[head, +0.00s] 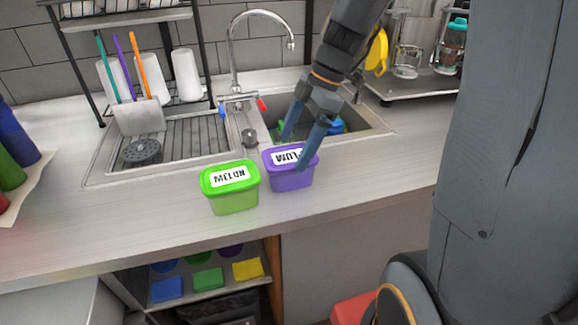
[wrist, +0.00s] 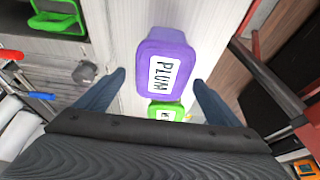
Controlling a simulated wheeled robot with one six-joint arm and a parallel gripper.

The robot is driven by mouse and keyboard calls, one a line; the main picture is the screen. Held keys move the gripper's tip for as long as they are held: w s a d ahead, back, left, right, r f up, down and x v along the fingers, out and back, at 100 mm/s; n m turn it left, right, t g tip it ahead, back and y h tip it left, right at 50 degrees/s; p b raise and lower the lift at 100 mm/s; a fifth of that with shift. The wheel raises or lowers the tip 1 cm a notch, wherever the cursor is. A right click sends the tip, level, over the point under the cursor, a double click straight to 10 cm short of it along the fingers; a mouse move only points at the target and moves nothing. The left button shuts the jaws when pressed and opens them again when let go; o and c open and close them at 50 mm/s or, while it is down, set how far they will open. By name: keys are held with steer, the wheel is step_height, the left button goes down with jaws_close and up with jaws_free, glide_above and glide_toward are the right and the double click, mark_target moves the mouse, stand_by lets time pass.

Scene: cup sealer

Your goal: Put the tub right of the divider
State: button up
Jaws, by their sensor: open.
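A purple tub (head: 290,181) with a white PLUM label stands upright on the counter in front of the sink. It also shows in the wrist view (wrist: 150,80). A green tub (head: 234,200) with a white label stands just left of it; it also shows in the wrist view (wrist: 180,108). My gripper (head: 294,152) is open over the purple tub, one finger on its far side and one in front of its lid. In the wrist view the open fingers (wrist: 160,78) lie either side of the purple tub's lower part. Contact cannot be told. I cannot make out a clear divider.
Behind the tubs are a ribbed drainboard (head: 190,140) and a sink basin (head: 365,132) with blue and green things in it. A tap (head: 233,60) rises behind.

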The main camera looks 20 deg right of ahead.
mark_target(291, 155)
steer(key=shift+p+x, duration=0.85)
steer(key=shift+x, duration=1.4)
steer(key=shift+s+d, duration=0.15)
steer(key=c, duration=1.5)
